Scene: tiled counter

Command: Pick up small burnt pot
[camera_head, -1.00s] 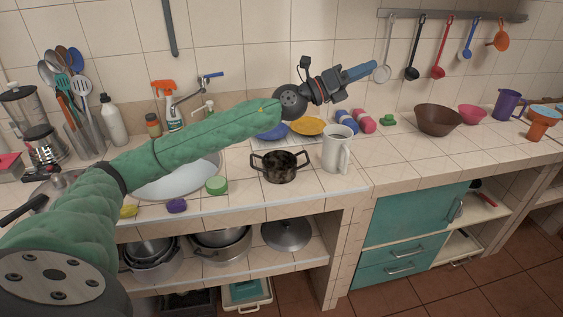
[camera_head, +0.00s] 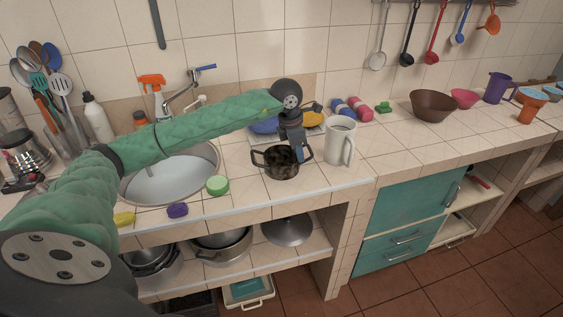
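The small burnt pot (camera_head: 272,170) is dark and scorched, with two side handles. It stands upright on the tiled counter, between the sink and a white mug. My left gripper (camera_head: 299,158) points down at the right rim of the pot, beside its right handle. Its blue fingers overlap the rim in the picture. I cannot tell whether they touch the pot or how far apart they are. My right gripper is out of the frame.
A white mug (camera_head: 339,141) stands close on the right of the pot. A green sponge (camera_head: 217,185) lies on its left, near the sink (camera_head: 172,181). Yellow and blue bowls sit behind my wrist. The counter in front of the brown bowl (camera_head: 433,106) is clear.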

